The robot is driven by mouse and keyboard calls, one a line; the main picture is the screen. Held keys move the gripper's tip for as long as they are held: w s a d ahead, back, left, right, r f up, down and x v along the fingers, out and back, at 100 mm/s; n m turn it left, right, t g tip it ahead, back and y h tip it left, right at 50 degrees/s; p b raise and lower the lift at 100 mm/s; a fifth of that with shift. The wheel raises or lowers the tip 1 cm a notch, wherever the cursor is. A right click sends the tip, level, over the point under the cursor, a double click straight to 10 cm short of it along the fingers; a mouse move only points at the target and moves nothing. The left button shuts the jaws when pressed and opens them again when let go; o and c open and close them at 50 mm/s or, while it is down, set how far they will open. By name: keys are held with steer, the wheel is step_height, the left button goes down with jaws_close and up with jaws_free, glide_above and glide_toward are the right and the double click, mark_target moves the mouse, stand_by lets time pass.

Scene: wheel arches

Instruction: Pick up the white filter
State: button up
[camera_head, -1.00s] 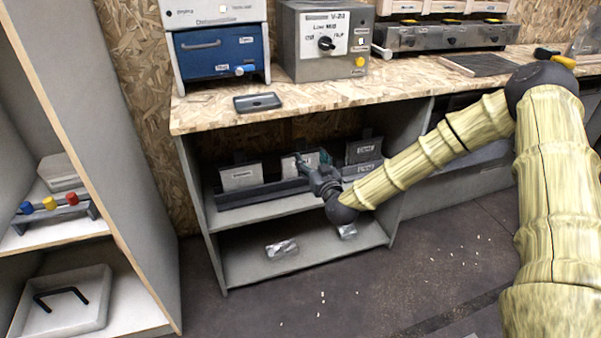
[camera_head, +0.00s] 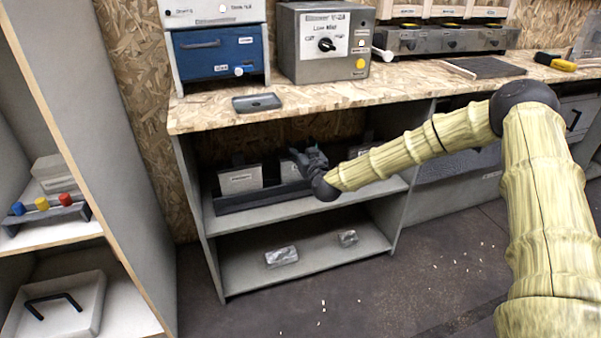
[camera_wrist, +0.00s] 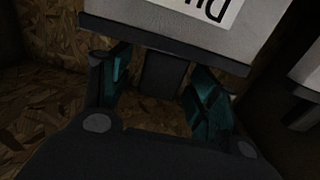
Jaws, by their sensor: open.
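Light grey-white labelled panels stand in a dark rack (camera_head: 262,198) on the upper shelf of the low cabinet. The left panel (camera_head: 240,180) is clear to see, the middle one (camera_head: 290,171) is partly behind my gripper (camera_head: 308,158), and one further right is mostly hidden by my arm. I cannot read which is the white filter. In the wrist view, my gripper (camera_wrist: 160,88) is open, its teal pads on either side of a dark tab (camera_wrist: 162,74) below a pale panel (camera_wrist: 175,14) with a white label, only partly in view. The pads look apart from the tab.
The worktop (camera_head: 330,92) above the shelf bears a dark tray (camera_head: 257,102), a blue-fronted unit (camera_head: 215,55) and a grey box with a knob (camera_head: 325,45). Two silvery packets (camera_head: 281,256) lie on the lower shelf. A tall shelf stands at left.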

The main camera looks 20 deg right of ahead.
steer(key=shift+w, duration=0.25)
jaws_close()
steer(key=shift+r, duration=0.15)
step_height(320, 180, up, 10)
steer(key=p, duration=0.3)
steer(key=shift+p, duration=0.4)
